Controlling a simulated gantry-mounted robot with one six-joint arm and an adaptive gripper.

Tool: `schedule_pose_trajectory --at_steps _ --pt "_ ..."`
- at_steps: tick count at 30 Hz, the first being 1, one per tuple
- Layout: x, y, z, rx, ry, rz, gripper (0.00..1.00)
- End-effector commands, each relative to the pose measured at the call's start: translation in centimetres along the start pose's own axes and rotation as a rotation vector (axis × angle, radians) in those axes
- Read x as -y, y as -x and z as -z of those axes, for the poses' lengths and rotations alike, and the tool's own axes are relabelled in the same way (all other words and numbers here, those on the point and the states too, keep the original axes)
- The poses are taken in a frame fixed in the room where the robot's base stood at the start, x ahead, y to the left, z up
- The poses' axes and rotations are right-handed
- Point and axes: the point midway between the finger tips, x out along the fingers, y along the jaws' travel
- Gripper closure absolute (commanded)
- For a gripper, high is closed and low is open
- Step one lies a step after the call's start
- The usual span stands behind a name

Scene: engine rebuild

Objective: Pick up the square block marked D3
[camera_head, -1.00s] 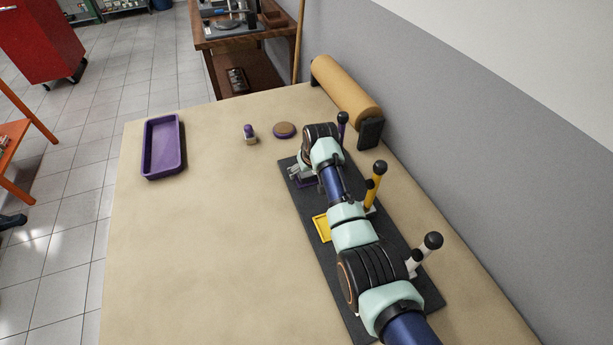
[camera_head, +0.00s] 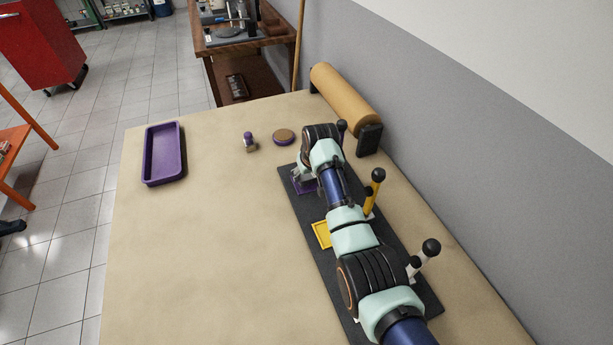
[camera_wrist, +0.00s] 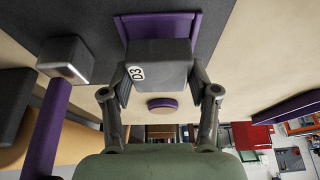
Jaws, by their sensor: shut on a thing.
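The grey square block marked D3 (camera_wrist: 160,66) shows in the wrist view between the two fingers of my gripper (camera_wrist: 162,85). The fingers touch it on both sides, and the D3 mark is at its left. The purple square frame (camera_wrist: 183,24) on the dark mat lies right behind the block in that view; I cannot tell if the block touches it. In the head view my gripper (camera_head: 309,177) is at the far end of the mat beside the purple frame (camera_head: 305,188), and my arm hides most of the block.
The dark mat (camera_head: 291,205) also bears a yellow frame (camera_head: 321,234) and upright handles, one yellow (camera_head: 372,193). A brown roll (camera_head: 345,97) lies by the wall.

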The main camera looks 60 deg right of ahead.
Motion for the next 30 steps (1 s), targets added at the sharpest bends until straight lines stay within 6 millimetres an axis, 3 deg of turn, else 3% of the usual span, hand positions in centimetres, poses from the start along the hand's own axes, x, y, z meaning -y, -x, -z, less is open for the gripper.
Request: schedule_pose_trajectory --at_steps 1,9,15,21,30 --pt "0.0 1.9 1.0 -0.007 0.0 -0.001 0.87" --pt "0.0 10.3 4.5 -0.008 0.001 -0.001 0.87" --pt "0.0 14.8 6.2 -0.004 0.0 -0.001 0.87" --pt "0.0 16.6 6.9 -0.003 0.0 0.0 0.87" --pt "0.0 16.6 6.9 -0.003 0.0 0.0 0.87"
